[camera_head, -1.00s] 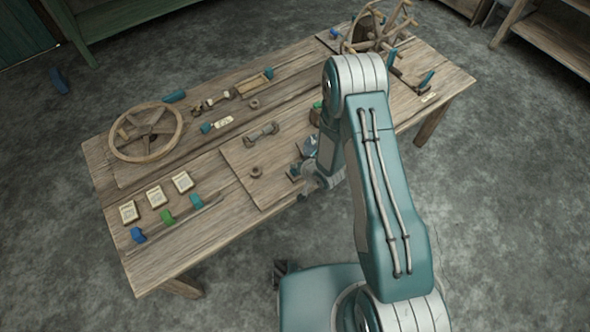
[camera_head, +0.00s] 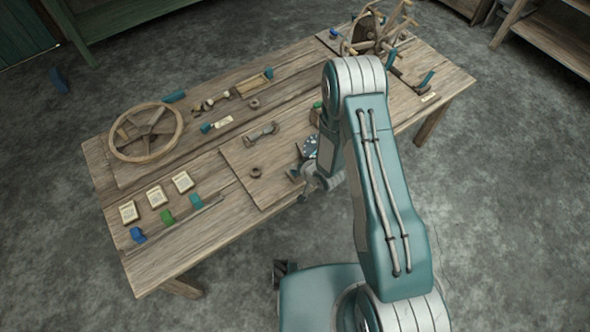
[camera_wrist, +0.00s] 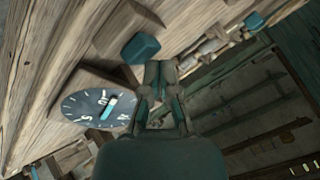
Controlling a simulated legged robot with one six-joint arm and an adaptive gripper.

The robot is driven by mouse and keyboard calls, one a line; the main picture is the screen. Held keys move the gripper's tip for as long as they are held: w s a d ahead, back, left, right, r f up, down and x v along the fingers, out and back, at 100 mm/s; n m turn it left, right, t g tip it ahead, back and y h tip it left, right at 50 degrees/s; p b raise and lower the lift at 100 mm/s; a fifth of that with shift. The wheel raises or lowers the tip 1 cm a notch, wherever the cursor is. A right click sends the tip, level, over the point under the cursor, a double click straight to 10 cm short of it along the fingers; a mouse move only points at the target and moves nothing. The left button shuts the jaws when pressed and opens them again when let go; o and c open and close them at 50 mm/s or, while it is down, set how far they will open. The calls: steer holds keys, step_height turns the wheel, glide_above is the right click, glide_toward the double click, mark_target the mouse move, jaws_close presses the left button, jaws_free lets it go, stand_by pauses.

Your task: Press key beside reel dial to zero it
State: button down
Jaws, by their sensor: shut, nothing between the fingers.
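The reel dial (camera_wrist: 88,108) is a dark round face with white marks and a pale blue pointer, at the left in the wrist view. I cannot read its value surely. It also shows partly in the head view (camera_head: 310,146), beside my arm. A teal block-like key (camera_wrist: 141,48) sits beside the dial on a wooden mount. My gripper (camera_wrist: 158,66) is shut and empty, its tips close to the key's right side in the picture; I cannot tell whether they touch. In the head view my gripper (camera_head: 307,188) is low at the table's near edge, partly hidden by my arm.
The wooden table (camera_head: 240,235) carries a spoked wheel (camera_head: 147,132) at left, a wooden reel (camera_head: 372,35) at the far end, several pale cards (camera_head: 156,196) and coloured sliders (camera_head: 168,217). A spool-like wooden piece (camera_head: 262,134) lies left of the dial.

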steer(key=shift+f, duration=0.6)
stand_by(0.9)
steer(key=shift+r, duration=3.5)
